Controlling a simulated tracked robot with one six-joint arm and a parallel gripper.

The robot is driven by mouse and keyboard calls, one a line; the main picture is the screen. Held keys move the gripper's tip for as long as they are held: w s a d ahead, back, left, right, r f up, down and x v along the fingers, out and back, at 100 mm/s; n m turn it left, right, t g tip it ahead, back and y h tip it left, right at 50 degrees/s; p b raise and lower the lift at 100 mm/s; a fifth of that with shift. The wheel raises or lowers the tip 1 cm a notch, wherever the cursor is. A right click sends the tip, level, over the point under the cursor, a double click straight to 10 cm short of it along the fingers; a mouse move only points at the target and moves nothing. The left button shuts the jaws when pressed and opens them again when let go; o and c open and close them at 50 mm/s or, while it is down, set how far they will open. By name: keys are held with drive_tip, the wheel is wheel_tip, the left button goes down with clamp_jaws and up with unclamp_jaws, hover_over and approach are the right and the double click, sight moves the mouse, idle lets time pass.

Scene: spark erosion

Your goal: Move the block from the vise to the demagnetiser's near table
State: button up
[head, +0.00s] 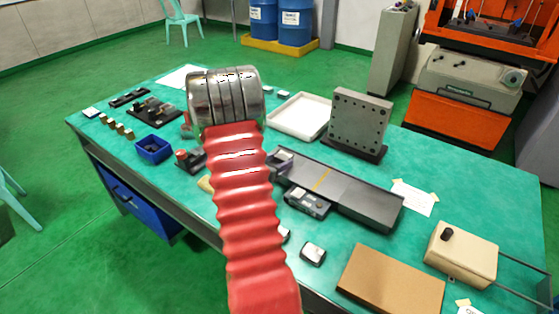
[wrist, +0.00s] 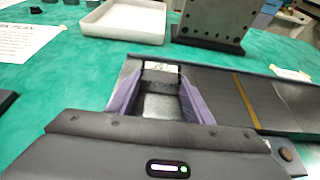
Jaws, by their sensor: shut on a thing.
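In the wrist view my gripper (wrist: 160,78) has its two purple fingers closed on the sides of a grey metal block (wrist: 159,105). The demagnetiser (wrist: 215,92) is a long dark flat bed with a yellow stripe across it. The block is over its left end, left of the stripe; I cannot tell if it touches the surface. In the head view the demagnetiser (head: 358,198) lies on the green bench, and my gripper (head: 281,160) is at its left end, partly hidden by my red arm. A small dark fixture with a red knob (head: 187,160), possibly the vise, is left of my arm.
A white tray (head: 300,117) and an upright drilled plate (head: 358,120) stand behind the demagnetiser. A blue bin (head: 154,149) is at the left. A brown board (head: 390,282) and a beige box (head: 461,254) lie at the front right. A small block (head: 313,253) sits in front.

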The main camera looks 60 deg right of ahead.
drive_tip(key=shift+f, duration=0.25)
drive_tip(key=shift+s+a+f, duration=0.1)
drive_tip(key=shift+a+f, duration=0.05)
drive_tip(key=shift+f, duration=0.35)
drive_tip(key=o, duration=1.5)
drive_tip(key=shift+s+f, duration=0.15)
drive_tip(key=shift+r, duration=0.7)
drive_tip(key=v, duration=1.2)
drive_tip(key=shift+r, duration=0.3)
drive_tip(key=shift+w, duration=0.25)
